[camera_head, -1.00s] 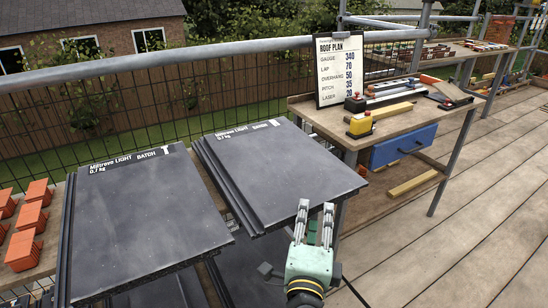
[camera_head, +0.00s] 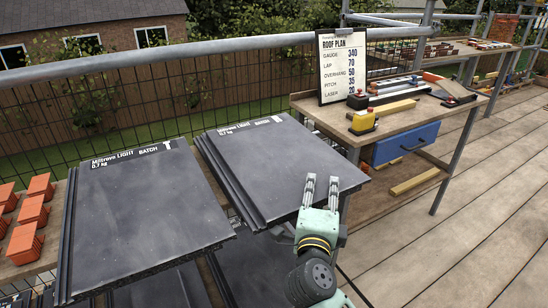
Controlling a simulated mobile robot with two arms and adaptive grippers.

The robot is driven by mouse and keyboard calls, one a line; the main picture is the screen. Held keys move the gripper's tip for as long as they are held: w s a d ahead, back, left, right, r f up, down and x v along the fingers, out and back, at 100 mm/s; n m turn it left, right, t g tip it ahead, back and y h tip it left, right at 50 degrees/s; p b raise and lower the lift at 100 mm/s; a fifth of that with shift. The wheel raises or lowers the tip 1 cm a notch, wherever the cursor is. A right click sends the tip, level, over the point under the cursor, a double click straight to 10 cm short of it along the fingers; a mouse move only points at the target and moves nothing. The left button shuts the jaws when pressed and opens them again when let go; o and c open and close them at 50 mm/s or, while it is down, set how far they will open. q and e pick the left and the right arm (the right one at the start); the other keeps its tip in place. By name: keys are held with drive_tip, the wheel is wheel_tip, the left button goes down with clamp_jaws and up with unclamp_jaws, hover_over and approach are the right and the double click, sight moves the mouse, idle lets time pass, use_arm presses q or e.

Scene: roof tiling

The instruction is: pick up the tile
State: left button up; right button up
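Two dark grey tile stacks stand side by side, each with white "Miltrove LIGHT BATCH T 0.7 kg" lettering on top. The left tile (camera_head: 145,215) lies flat on the left stack. The right tile (camera_head: 270,170) lies flat beside it, with ribs along its left side. My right gripper (camera_head: 321,180) is at the front right edge of the right tile. Its two fingers are apart and point away over that edge, with nothing visible between them. Whether they touch the tile I cannot tell. My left gripper is out of view.
Several orange blocks (camera_head: 25,240) sit on a wooden board at the left. A workbench (camera_head: 395,128) with a roof plan board (camera_head: 342,68), a yellow-and-black tool (camera_head: 363,122) and a blue drawer (camera_head: 404,144) stands at the right. A grey rail (camera_head: 180,62) runs behind. The plank floor at right is clear.

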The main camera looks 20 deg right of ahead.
clamp_jaws()
idle(0.3)
drive_tip(key=shift+r, duration=0.15)
drive_tip(key=shift+r, duration=0.1)
